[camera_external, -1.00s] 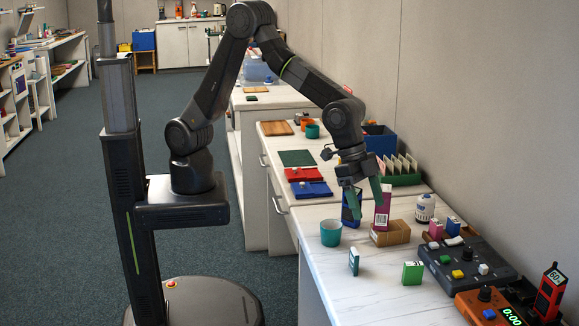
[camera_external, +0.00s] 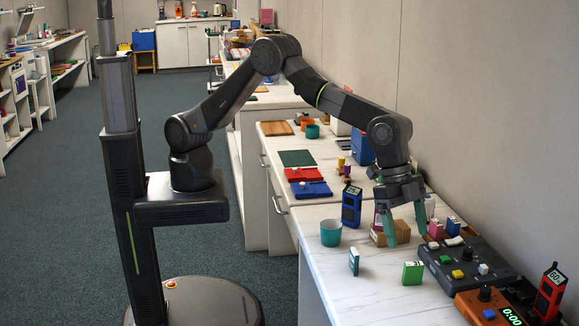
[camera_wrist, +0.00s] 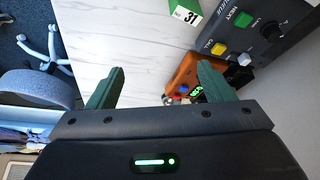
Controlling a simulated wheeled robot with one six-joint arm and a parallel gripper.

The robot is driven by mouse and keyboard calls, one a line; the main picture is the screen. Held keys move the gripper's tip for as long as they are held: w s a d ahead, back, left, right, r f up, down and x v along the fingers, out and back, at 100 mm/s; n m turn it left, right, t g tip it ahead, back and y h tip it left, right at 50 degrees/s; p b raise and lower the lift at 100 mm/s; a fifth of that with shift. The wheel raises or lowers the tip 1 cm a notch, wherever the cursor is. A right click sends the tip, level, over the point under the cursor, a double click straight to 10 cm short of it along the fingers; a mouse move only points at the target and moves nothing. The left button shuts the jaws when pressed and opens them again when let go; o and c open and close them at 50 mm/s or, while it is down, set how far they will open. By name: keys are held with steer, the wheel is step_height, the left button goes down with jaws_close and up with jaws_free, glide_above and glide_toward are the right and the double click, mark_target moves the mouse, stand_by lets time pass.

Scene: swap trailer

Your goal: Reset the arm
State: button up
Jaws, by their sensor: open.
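My arm reaches from its column over the white counter (camera_external: 350,285). My gripper (camera_external: 407,232) points down, with its two green fingers spread. One finger is in front of the small cardboard box (camera_external: 378,238), and whether they touch cannot be told. In the wrist view my gripper (camera_wrist: 158,85) shows its green fingers wide apart with nothing between them but the white counter and part of an orange device. A pink carton (camera_external: 377,219) is mostly hidden behind the gripper.
A teal cup (camera_external: 331,233), a blue meter (camera_external: 351,206) and two small green-and-white boxes (camera_external: 413,273) stand near the gripper. A dark button panel (camera_external: 466,262), an orange timer box (camera_external: 488,307) and a red meter (camera_external: 550,291) are at the right. The wall runs behind.

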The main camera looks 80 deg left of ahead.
steer(key=d+m, duration=0.2)
steer(key=d, duration=0.4)
steer(key=shift+f+g, duration=0.4)
steer(key=shift+d, duration=0.1)
stand_by(0.9)
